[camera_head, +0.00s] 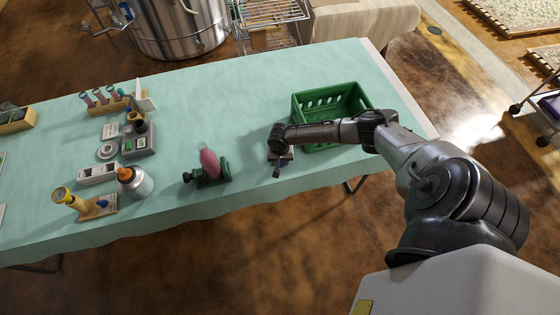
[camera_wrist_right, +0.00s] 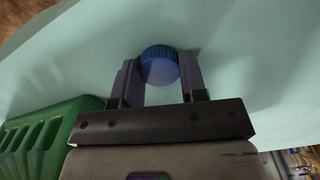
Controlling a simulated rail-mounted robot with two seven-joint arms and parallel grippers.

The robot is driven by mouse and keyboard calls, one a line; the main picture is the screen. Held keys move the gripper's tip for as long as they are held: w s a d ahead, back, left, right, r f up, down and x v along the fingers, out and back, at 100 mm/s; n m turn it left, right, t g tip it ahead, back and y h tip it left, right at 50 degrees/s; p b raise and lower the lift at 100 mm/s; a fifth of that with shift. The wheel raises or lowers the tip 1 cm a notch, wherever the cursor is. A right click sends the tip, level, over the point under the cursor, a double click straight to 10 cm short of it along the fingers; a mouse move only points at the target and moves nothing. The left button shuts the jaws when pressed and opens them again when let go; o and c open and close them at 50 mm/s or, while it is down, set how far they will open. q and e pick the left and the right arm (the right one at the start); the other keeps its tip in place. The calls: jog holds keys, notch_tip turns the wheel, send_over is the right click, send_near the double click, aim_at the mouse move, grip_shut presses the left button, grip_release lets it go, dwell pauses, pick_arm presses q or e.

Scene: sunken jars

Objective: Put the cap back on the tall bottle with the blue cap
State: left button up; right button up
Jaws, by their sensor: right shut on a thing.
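A round blue cap (camera_wrist_right: 160,64) with a ridged edge sits between the two fingers of my right gripper (camera_wrist_right: 162,82) in the right wrist view. The fingers are shut on it from both sides. In the head view my right gripper (camera_head: 278,168) is low over the front part of the table, in front of the green crate; the cap is too small there to make out well. I cannot make out which thing is the tall bottle. A pink bottle-like body (camera_head: 209,163) leans in a dark green holder (camera_head: 222,174) left of my right gripper. My left gripper is not in view.
The green crate (camera_head: 330,95) stands behind my right arm. Left on the teal table (camera_head: 225,105) are a silver bottle with an orange top (camera_head: 138,184), a rack of tubes (camera_head: 110,104), a grey device (camera_head: 137,145) and a wooden stand (camera_head: 97,208). The table's middle back is clear.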

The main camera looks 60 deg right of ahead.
aim_at(282, 163)
jog(key=shift+r, duration=0.6)
jog(key=r, duration=0.2)
jog(key=s+r+p, duration=0.1)
jog(key=shift+s+a+r+p, duration=0.1)
jog(key=shift+r+p, duration=0.2)
jog(key=shift+r, duration=0.1)
jog(key=s+a+r+p, duration=0.2)
jog(key=s+r, duration=0.4)
jog(key=s, duration=0.4)
jog(key=shift+a, duration=0.45)
